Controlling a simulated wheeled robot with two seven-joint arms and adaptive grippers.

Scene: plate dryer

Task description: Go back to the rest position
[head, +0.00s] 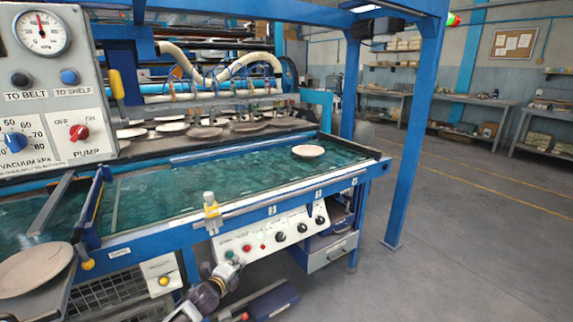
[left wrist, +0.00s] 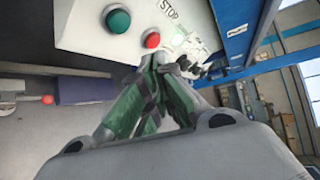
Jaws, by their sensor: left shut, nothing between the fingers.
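My left gripper (head: 232,264) shows at the bottom of the head view, in front of the lower left of the white control panel (head: 262,241). It is shut and empty. In the left wrist view the closed green-grey fingers (left wrist: 168,92) point toward the panel face, just below a red button (left wrist: 152,40). Whether the fingertips touch the panel cannot be told. My right gripper is not in view.
A plate (head: 308,151) lies on the green belt (head: 190,190); another plate (head: 35,268) lies at lower left. A blue post (head: 408,140) rises right of the machine. A gauge panel (head: 50,90) is at upper left. The floor (head: 470,240) on the right is clear.

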